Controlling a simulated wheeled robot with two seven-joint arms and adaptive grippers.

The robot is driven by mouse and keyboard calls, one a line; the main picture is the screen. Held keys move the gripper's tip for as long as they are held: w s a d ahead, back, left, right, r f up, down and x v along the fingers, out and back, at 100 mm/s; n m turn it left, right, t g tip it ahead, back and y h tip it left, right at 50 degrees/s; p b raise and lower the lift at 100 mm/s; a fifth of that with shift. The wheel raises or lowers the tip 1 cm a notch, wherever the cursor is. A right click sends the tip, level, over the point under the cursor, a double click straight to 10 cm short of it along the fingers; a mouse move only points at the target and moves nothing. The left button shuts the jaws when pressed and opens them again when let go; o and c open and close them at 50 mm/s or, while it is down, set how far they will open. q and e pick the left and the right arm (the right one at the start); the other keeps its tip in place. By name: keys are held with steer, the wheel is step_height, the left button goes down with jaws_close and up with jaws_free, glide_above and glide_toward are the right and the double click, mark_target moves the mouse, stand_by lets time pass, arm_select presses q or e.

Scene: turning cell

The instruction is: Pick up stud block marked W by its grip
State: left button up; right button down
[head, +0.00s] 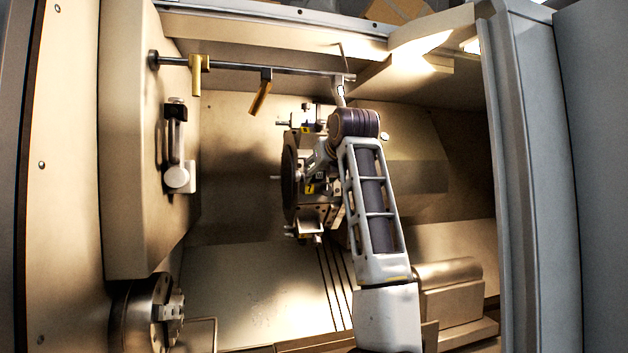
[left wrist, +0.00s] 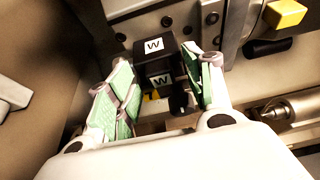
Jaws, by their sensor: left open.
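The stud block marked W (left wrist: 155,50) is a black block with white W labels on two faces, in the upper middle of the left wrist view. My left gripper (left wrist: 160,68) is open, with one green-padded finger to the left of the block and the other to its right. I cannot tell whether either finger touches it. In the head view my left gripper (head: 318,160) reaches in at the tool turret (head: 289,185), partly hidden by my wrist. I cannot make out the W block there. My right gripper is not in view.
A chuck (head: 150,312) sits at the lower left of the machine. A rail (head: 225,65) with yellow pieces runs above the turret. In the left wrist view a yellow block (left wrist: 285,13) and a metal cylinder (left wrist: 297,107) lie to the right. The machine's door frame stands at the right.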

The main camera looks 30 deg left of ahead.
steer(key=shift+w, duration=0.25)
arm_select(q)
steer(key=shift+c, duration=1.2)
jaws_close()
steer(key=shift+r, duration=0.1)
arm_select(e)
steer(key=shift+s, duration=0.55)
